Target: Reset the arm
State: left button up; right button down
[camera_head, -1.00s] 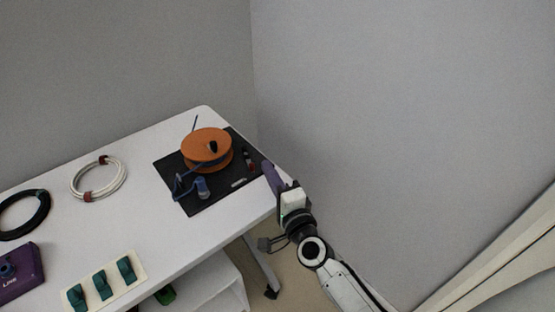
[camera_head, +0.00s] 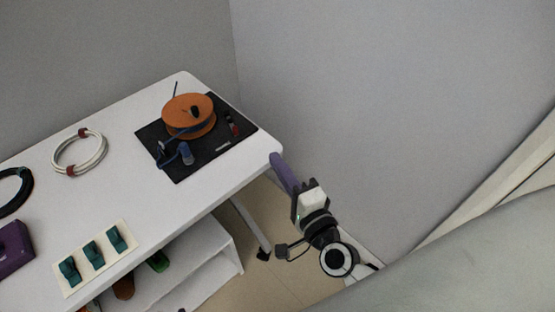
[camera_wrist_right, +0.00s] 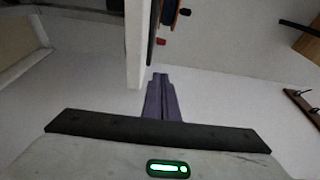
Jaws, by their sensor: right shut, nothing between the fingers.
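My right gripper (camera_head: 275,158) has purple fingers that are shut with nothing between them. In the head view it is beside the right end of the white table (camera_head: 205,185), its tips close to the table's edge; I cannot tell whether they touch. In the right wrist view the shut fingers (camera_wrist_right: 160,80) point toward the table's edge (camera_wrist_right: 135,45). My right arm comes in from the lower right. My left gripper is in neither view.
A black mat (camera_head: 205,160) holds an orange spool (camera_head: 205,129) with blue cable. A white cable coil (camera_head: 97,160), a purple box (camera_head: 14,248) and a panel with green switches (camera_head: 72,288) lie further left. A shelf (camera_head: 215,262) is below the tabletop.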

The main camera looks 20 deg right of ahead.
dwell(0.3)
jog(key=s+a+f+n+g+y+p, duration=0.1)
jog(key=s+a+f+n+g, duration=0.2)
jog(key=s+f+n+g, duration=0.6)
jog(key=s+f+n, duration=0.8)
jog(key=n, duration=0.2)
jog(key=shift+n+y, duration=0.3)
jog(key=shift+a, duration=0.1)
